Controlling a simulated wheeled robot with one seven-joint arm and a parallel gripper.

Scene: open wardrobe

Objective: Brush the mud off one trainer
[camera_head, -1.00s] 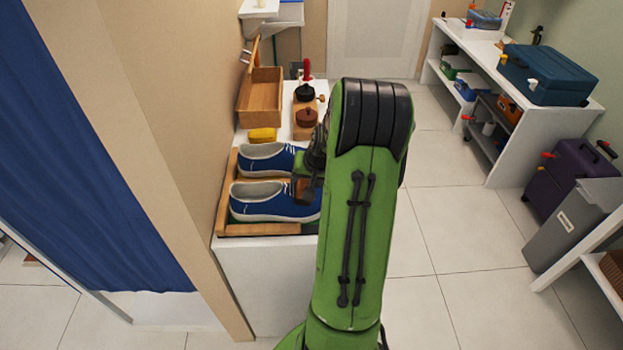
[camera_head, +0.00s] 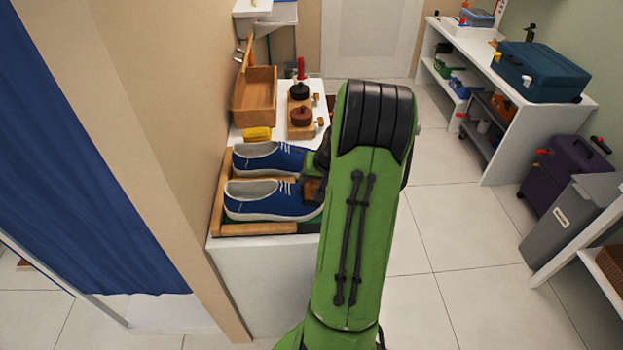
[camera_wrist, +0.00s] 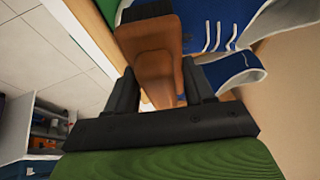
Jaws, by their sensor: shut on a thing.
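Two blue trainers with white soles and laces lie side by side on a wood-edged tray (camera_head: 262,229) on the white bench. The near trainer (camera_head: 262,203) and the far trainer (camera_head: 268,158) both have their toe ends partly hidden by my arm. In the wrist view, my gripper (camera_wrist: 158,92) is shut on a brown wooden brush (camera_wrist: 150,45). The brush is close beside the laced part of a blue trainer (camera_wrist: 215,22); I cannot tell if they touch. No mud shows clearly on the visible sides.
A wall and blue curtain (camera_head: 75,170) stand to the left.

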